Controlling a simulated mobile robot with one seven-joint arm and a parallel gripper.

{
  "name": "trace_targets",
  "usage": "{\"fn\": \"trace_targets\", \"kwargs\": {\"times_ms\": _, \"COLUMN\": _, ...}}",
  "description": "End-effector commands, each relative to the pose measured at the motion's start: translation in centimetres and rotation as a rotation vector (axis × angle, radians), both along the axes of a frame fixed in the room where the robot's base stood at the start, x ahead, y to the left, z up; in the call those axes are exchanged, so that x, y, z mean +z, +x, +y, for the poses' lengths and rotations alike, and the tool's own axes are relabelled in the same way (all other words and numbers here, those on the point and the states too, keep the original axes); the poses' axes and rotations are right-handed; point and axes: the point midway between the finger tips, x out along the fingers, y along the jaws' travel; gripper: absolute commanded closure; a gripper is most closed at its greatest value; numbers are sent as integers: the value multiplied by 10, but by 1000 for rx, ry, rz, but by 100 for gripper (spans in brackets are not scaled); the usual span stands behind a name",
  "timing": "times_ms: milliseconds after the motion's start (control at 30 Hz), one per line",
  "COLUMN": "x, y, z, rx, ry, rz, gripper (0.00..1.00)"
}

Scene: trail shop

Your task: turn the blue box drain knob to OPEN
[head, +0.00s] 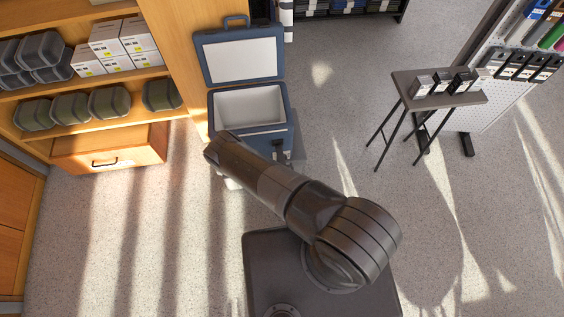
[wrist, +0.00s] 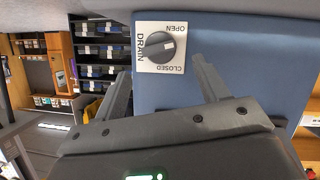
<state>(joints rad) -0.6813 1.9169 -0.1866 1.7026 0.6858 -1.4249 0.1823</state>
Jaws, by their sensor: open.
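The blue box (head: 251,142) stands on the floor against the shelf unit in the head view, its lid (head: 240,55) raised and its white inside bare. In the wrist view its blue face (wrist: 235,45) fills the right side. The black round drain knob (wrist: 157,47) sits on a white plate marked DRAIN, with OPEN at the picture's top and CLOSED below, lettering inverted. A pale mark shows toward the knob's right side. My gripper (wrist: 160,67) is open, its fingertips apart on either side below the knob, not closed on it. My arm hides part of the box front in the head view.
Wooden shelves (head: 88,88) with tubs and white cartons stand left of the box, above a drawer (head: 110,150). A small folding table (head: 440,90) with boxes stands at the right, by a pegboard display (head: 490,105). The floor between is clear.

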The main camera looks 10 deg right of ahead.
Motion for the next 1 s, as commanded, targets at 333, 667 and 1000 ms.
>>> {"fn": "trace_targets", "kwargs": {"times_ms": 333, "x": -18, "y": 46, "z": -5, "rx": 0, "ry": 1, "rz": -1, "gripper": 33}}
{"fn": "trace_targets", "kwargs": {"times_ms": 667, "x": -21, "y": 51, "z": -6, "rx": 0, "ry": 0, "rz": 1, "gripper": 33}}
{"fn": "trace_targets", "kwargs": {"times_ms": 1000, "x": -20, "y": 51, "z": -5, "rx": -1, "ry": 0, "rz": 1, "gripper": 57}}
